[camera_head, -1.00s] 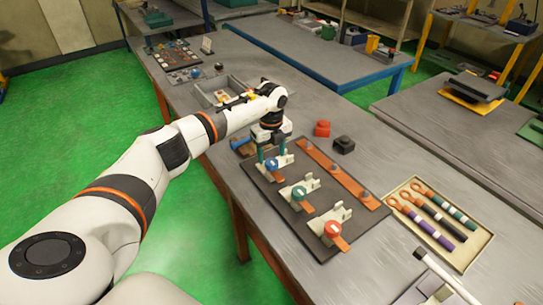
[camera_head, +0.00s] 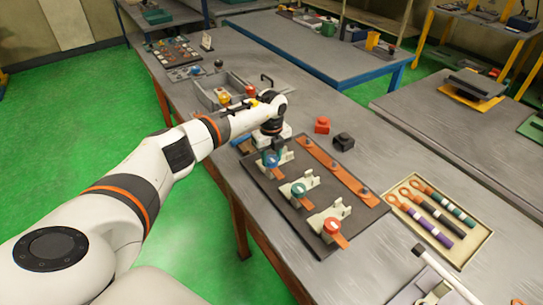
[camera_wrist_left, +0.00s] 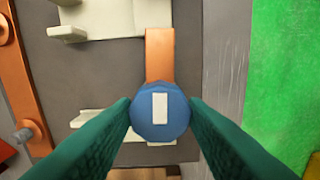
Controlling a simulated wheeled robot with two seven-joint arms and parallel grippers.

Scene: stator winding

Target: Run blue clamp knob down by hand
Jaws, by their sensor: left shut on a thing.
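The blue clamp knob (camera_head: 270,159) sits on the farthest of three beige clamps on the dark board (camera_head: 268,187). In the left wrist view the blue knob (camera_wrist_left: 160,111) has a white mark on top and an orange strip (camera_wrist_left: 160,55) beside it. My left gripper (camera_wrist_left: 161,115) has its green fingers on either side of the knob and is shut on it. In the head view my left gripper (camera_head: 271,150) is above that clamp, its fingers partly hidden. The teal knob (camera_head: 298,189) and the red knob (camera_head: 332,225) sit on the nearer clamps. My right gripper is not in view.
An orange bar (camera_head: 340,170) runs along the board's right side. A red block (camera_head: 322,125) and a black block (camera_head: 344,142) stand beyond it. A tray (camera_head: 486,235) with several handled tools lies to the right. A grey bin (camera_head: 205,97) is at the back left.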

